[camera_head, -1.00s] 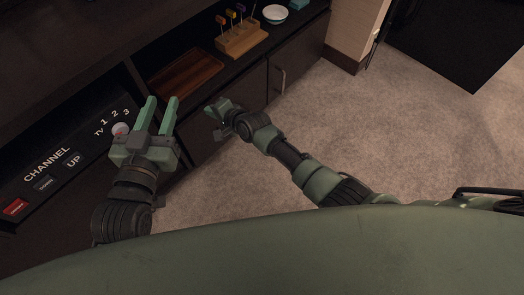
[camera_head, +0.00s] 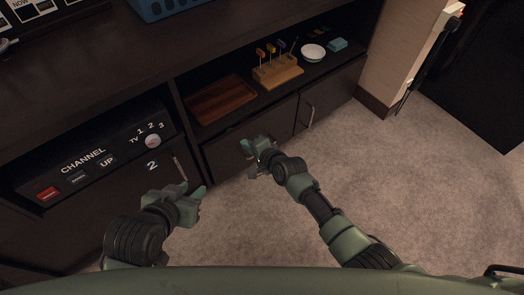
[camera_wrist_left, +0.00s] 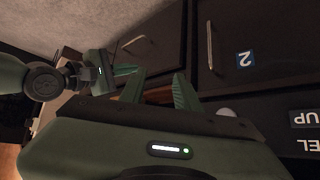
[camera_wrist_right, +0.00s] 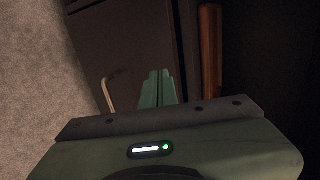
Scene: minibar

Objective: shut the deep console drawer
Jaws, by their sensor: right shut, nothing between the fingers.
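The dark console's middle front panel (camera_head: 235,148), under the shelf with the wooden tray, is probably the deep drawer. It looks close to flush with its neighbours, but I cannot tell whether a gap remains. My right gripper (camera_head: 248,147) is shut and empty in front of this panel; its joined fingers (camera_wrist_right: 157,88) show in the right wrist view. My left gripper (camera_head: 191,189) is lower left, by the panel marked 2 (camera_head: 150,180). Its spread fingers (camera_wrist_left: 158,92) are empty in the left wrist view, apart from the handle of panel 2 (camera_wrist_left: 210,46).
The shelf holds a wooden tray (camera_head: 221,98), a wooden block with coloured picks (camera_head: 278,72) and a white bowl (camera_head: 313,53). A door with a handle (camera_head: 310,117) is to the right. A channel button unit (camera_head: 95,160) is at left. Carpet (camera_head: 390,190) is clear in front.

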